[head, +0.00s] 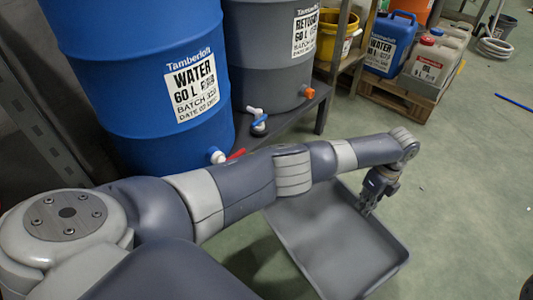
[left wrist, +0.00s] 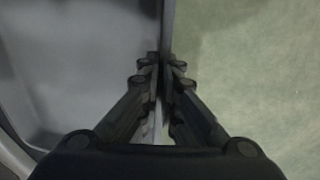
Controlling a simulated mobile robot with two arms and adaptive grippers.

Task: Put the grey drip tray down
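The grey drip tray (head: 335,240) is a shallow rectangular tray in the lower middle of the head view. My left arm crosses over its far left part and hides some of it. My left gripper (head: 368,208) points down at the tray's right side wall. In the left wrist view, the gripper (left wrist: 160,68) has its fingers close together on either side of the tray's wall, with the tray floor (left wrist: 95,65) to the left. It is shut on that wall. I cannot tell whether the tray touches the floor. My right gripper is not in view.
A blue water drum (head: 140,85) and a grey drum (head: 265,60) stand on a low rack (head: 300,108) behind my arm. A white tap (head: 256,112) points out from it. Canisters stand on a pallet (head: 400,97) further back.

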